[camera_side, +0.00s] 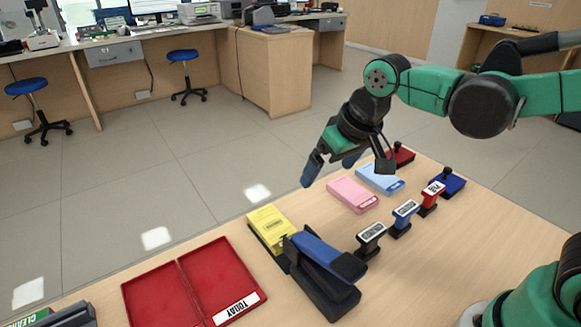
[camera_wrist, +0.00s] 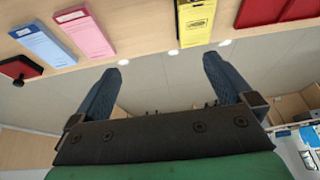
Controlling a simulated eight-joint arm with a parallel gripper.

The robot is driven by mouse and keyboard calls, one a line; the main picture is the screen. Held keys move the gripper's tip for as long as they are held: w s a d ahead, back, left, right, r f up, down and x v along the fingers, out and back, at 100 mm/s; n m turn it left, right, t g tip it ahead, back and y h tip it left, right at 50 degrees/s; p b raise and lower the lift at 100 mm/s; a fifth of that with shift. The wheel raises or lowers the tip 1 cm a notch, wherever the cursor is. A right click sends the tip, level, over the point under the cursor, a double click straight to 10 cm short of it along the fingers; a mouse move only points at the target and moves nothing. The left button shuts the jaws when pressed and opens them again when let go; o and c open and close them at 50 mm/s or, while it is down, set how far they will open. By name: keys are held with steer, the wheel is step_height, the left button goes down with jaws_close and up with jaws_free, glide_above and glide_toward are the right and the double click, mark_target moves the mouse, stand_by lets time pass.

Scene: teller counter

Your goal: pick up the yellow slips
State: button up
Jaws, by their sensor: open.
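The yellow slips (camera_side: 269,226) lie in a stack on the counter, between the red tray and the pink pad, with the blue and black stapler close in front of them. In the wrist view the yellow slips (camera_wrist: 196,22) show at the top, right of centre. My gripper (camera_side: 328,170) is open and empty, in the air behind and to the right of the slips, near the counter's far edge. Its two blue fingers (camera_wrist: 163,80) stand wide apart in the wrist view, apart from the slips.
The stapler (camera_side: 325,272) stands beside the slips. A red two-part tray (camera_side: 172,290) lies to the left. Pink (camera_side: 352,194) and light blue (camera_side: 380,178) pads lie to the right. Several stamps, including a black one (camera_side: 371,238), stand in a row. Bare counter (camera_side: 460,255) lies at front right.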

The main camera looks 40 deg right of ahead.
mark_target(273, 225)
steer(key=w+a+f+g, duration=0.1)
steer(key=a+f, duration=0.1)
steer(key=w+a+f+g, duration=0.1)
steer(key=w+a+f, duration=0.1)
steer(key=f, duration=0.1)
steer(key=w+a+f+g, duration=0.1)
steer(key=w+a+f, duration=0.1)
steer(key=shift+w+a+f, duration=0.15)
steer(key=shift+w+a, duration=0.1)
steer(key=shift+a, duration=0.15)
steer(key=shift+w+f, duration=0.2)
steer(key=shift+f, duration=1.25)
steer(key=shift+w+f, duration=0.15)
steer(key=shift+f, duration=1.25)
steer(key=shift+c, duration=0.2)
steer(key=c, duration=1.3)
steer(key=shift+r, duration=0.15)
